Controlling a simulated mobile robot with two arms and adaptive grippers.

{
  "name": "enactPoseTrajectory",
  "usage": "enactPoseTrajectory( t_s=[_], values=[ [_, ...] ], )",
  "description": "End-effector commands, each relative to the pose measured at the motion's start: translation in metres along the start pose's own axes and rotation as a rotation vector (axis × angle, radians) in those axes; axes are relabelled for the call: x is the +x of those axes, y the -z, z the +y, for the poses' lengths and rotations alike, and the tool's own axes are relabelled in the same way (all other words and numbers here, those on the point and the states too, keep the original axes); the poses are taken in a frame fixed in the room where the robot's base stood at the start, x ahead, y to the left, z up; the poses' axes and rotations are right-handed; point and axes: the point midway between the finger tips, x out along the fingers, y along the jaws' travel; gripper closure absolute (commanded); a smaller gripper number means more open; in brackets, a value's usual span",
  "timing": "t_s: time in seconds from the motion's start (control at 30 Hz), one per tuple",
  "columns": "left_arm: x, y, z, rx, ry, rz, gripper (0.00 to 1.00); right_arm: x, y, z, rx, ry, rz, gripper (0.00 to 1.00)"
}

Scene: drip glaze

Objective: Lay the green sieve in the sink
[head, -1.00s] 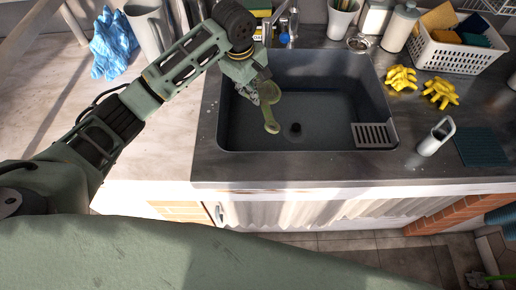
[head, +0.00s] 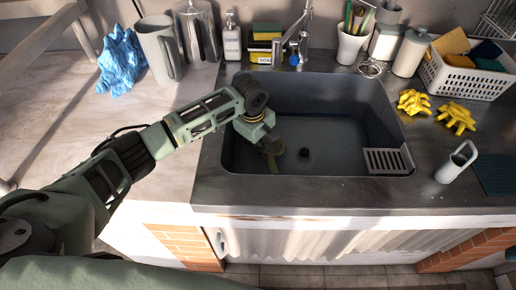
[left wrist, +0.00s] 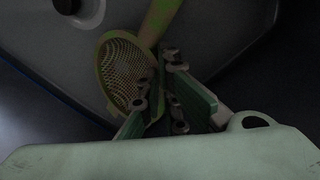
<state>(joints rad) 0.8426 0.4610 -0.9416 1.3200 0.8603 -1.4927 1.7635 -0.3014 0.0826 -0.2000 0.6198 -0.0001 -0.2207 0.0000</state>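The green sieve (left wrist: 124,72) has a round mesh bowl and a green handle (left wrist: 160,18). In the head view the sieve (head: 272,162) is low inside the dark sink (head: 330,110), left of the drain, with its bowl partly hidden by my gripper. It appears at or very near the sink floor; exact contact is hard to tell. My left gripper (head: 268,144) reaches down into the sink. In the left wrist view its fingers (left wrist: 158,85) stand apart, with the sieve's rim between and beside them. My right gripper is not in view.
A grey strainer tray (head: 387,160) sits in the sink's right corner. Yellow gloves (head: 455,117), a grey holder (head: 457,162) and a white basket (head: 465,78) stand right of the sink. A tap (head: 303,35) rises behind. A pitcher (head: 158,50) and blue cloth (head: 122,62) are left.

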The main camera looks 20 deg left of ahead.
Motion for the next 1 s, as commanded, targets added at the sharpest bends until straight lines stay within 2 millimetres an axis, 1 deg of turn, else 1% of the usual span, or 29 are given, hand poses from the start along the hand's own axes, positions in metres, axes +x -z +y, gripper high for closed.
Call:
enactPoseTrajectory(
  t_s=[0.03, 0.1, 0.43, 0.5, 0.67, 1.0],
  values=[
    [0.0081, -0.0002, -0.0015, 0.000, 0.002, 0.000, 1.00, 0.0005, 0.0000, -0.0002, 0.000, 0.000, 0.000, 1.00],
    [0.0137, -0.0001, -0.0018, 0.001, 0.000, 0.000, 1.00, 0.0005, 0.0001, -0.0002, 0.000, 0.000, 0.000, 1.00],
    [0.0160, -0.0003, -0.0019, 0.001, -0.001, 0.000, 1.00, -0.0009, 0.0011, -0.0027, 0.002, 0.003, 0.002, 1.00],
    [0.0158, 0.0000, -0.0018, 0.001, -0.001, 0.001, 0.91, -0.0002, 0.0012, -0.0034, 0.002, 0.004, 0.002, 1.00],
    [0.0157, 0.0001, -0.0018, 0.001, -0.001, 0.000, 0.77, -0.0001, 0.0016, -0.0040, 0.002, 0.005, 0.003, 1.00],
    [0.0141, 0.0004, -0.0015, 0.001, -0.002, 0.001, 0.77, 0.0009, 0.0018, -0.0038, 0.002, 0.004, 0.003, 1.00]
  ],
)
